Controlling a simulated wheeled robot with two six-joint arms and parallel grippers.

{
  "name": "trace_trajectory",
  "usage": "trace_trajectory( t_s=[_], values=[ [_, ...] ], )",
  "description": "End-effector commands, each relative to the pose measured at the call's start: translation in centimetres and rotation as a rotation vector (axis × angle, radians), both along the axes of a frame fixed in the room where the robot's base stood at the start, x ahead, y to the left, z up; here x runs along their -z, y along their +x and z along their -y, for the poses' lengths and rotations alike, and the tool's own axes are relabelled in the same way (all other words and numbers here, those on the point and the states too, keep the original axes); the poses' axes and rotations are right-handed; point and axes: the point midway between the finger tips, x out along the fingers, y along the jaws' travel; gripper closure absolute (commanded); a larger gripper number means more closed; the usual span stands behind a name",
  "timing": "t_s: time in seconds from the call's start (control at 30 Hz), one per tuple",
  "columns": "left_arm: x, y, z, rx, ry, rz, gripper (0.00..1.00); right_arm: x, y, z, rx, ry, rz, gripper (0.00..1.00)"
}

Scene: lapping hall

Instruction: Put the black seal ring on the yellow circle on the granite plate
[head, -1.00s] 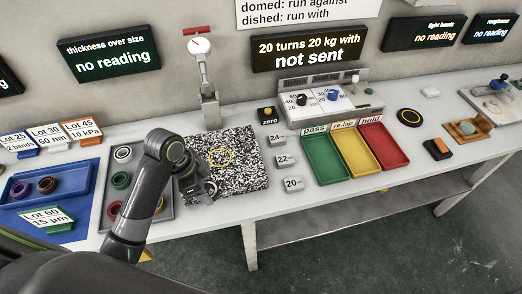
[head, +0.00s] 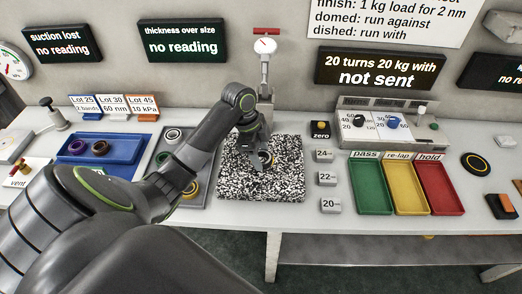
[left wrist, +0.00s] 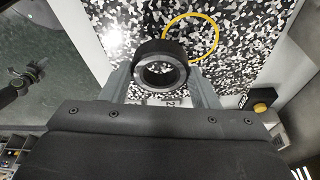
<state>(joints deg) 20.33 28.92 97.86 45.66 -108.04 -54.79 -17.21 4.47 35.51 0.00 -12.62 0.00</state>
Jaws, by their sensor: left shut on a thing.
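The black seal ring (left wrist: 161,69) is between the fingers of my left gripper (left wrist: 160,75) in the left wrist view. In the head view my left gripper (head: 261,161) is over the black-and-white speckled granite plate (head: 232,187), and the ring there is largely hidden by the fingers. The yellow circle (left wrist: 217,38) lies on the plate, above and right of the ring in the left wrist view. The ring overlaps the circle's lower left edge in that picture and looks held above the plate. In the head view the circle is mostly hidden by the gripper. My right gripper is out of view.
A grey tray (head: 201,202) with coloured rings is left of the plate, and a blue tray (head: 127,163) is farther left. A dial gauge stand (head: 265,75) rises behind the plate. Numbered blocks and green, yellow and red trays (head: 437,187) are to the right.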

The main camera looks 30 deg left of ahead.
Motion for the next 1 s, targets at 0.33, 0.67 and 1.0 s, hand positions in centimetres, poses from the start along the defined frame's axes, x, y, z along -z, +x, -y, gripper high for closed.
trace_trajectory(
  t_s=[0.33, 0.67, 1.0],
  values=[
    [0.0, 3.1, -1.9, -0.001, 0.000, 0.001, 0.69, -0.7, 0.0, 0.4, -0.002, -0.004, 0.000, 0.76],
    [3.4, 3.1, -1.9, -0.001, 0.000, -0.001, 0.69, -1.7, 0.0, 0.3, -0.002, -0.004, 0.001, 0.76],
    [3.9, 3.1, -1.9, 0.000, 0.001, 0.000, 0.69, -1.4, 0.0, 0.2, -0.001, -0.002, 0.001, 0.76]
  ],
)
